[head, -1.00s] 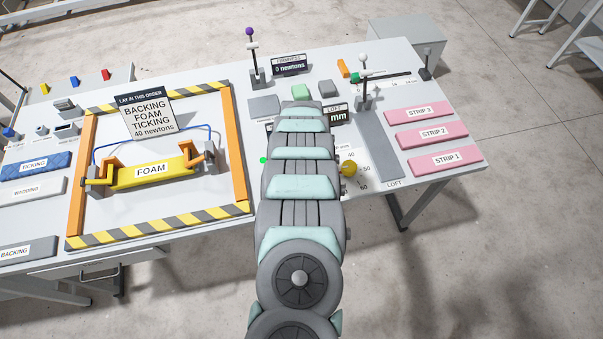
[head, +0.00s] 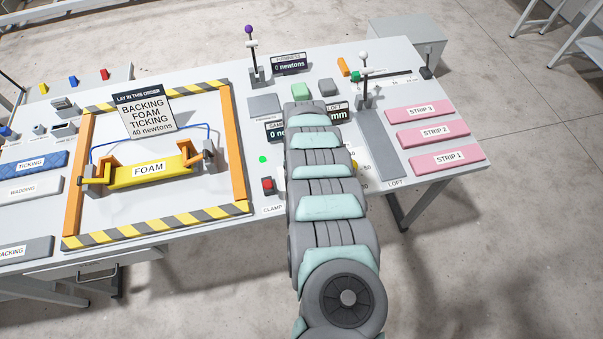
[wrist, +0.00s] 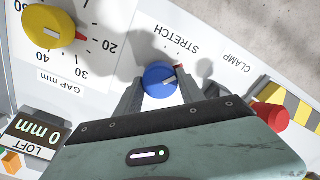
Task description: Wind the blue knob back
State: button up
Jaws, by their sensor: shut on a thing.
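The blue knob (wrist: 157,77) is in the upper middle of the wrist view, on a white panel beside the word STRETCH. In the head view my arm hides the blue knob and the fingers.
A yellow GAP mm knob (wrist: 48,29) is at the left in the wrist view. A red CLAMP button (wrist: 271,117) is at the right. The LOFT display (wrist: 34,134) reads 0 mm. In the head view the yellow FOAM block (head: 150,170) lies inside the striped frame.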

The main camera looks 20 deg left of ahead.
jog(key=shift+n+b, duration=0.65)
jog(key=shift+n, duration=1.35)
jog(key=o, duration=1.4)
jog(key=shift+c, duration=0.2)
notch_tip(320, 180, up, 11)
jog(key=shift+f, duration=0.15)
